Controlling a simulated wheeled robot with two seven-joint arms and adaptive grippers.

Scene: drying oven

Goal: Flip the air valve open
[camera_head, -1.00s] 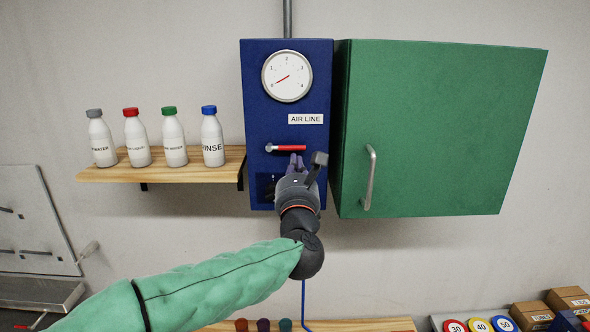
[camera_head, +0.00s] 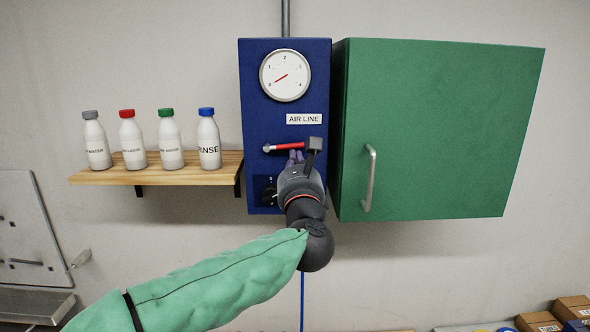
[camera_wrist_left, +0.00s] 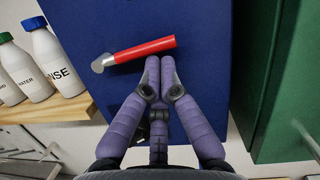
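The air valve's red lever (camera_head: 289,146) is on the front of the blue AIR LINE panel (camera_head: 262,120). Its silver pivot is at the left, and the lever tilts slightly up toward its right end. The red lever (camera_wrist_left: 146,49) also shows in the left wrist view. My left gripper (camera_head: 296,157) is just below the lever. In the left wrist view its purple fingertips (camera_wrist_left: 160,62) are together with nothing between them, right under the lever's right part; I cannot tell whether they touch it. My right gripper is not in view.
A round gauge (camera_head: 285,76) sits above the lever, its needle pointing lower left. A black knob (camera_head: 269,195) is partly hidden by my gripper. A green cabinet (camera_head: 450,130) stands close at the right. A wooden shelf (camera_head: 110,178) with several bottles is at the left.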

